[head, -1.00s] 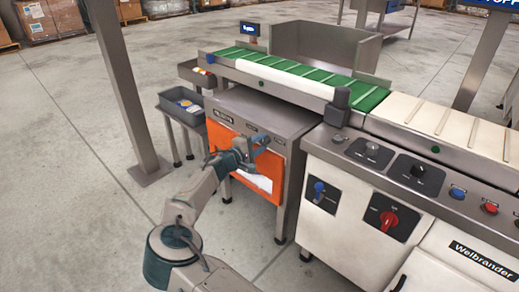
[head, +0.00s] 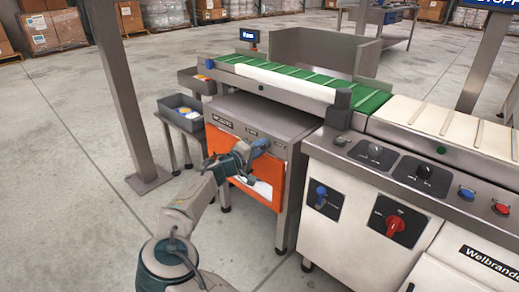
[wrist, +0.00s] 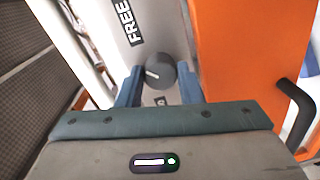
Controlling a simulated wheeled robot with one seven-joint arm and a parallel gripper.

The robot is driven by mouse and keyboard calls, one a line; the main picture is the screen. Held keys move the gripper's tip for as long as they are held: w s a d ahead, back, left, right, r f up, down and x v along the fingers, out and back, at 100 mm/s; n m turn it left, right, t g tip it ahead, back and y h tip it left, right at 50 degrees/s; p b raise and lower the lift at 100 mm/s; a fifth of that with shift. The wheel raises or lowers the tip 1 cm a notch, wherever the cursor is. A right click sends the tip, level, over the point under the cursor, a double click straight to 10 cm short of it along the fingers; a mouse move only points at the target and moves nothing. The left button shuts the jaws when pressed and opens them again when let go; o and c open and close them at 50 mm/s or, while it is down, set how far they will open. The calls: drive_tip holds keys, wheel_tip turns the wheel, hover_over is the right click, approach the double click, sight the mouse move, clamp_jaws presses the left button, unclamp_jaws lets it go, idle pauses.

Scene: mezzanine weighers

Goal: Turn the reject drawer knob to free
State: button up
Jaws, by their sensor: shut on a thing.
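The reject drawer knob (wrist: 161,68) is a round dark grey knob with a white pointer mark, on a grey panel in the wrist view. The pointer mark lies toward the knob's left side. A black FREE label (wrist: 134,22) is on the panel above and left of it. A second label below the knob is mostly hidden by my gripper. My gripper (wrist: 158,78) has its two blue fingers on either side of the knob and is shut on it. In the head view my gripper (head: 259,148) is at the cabinet's front, and hides the knob there.
The cabinet has an orange drawer front (head: 215,142), and a black handle (wrist: 296,105) shows at the right of the wrist view. The white control console (head: 345,215) with red and blue switches stands close to the right. A grey post (head: 120,95) stands left; floor before it is open.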

drive_tip(key=o, duration=1)
drive_tip(key=p+v, duration=0.4)
drive_tip(key=v, duration=0.9)
drive_tip(key=shift+s+a, duration=0.25)
drive_tip(key=shift+s, duration=0.1)
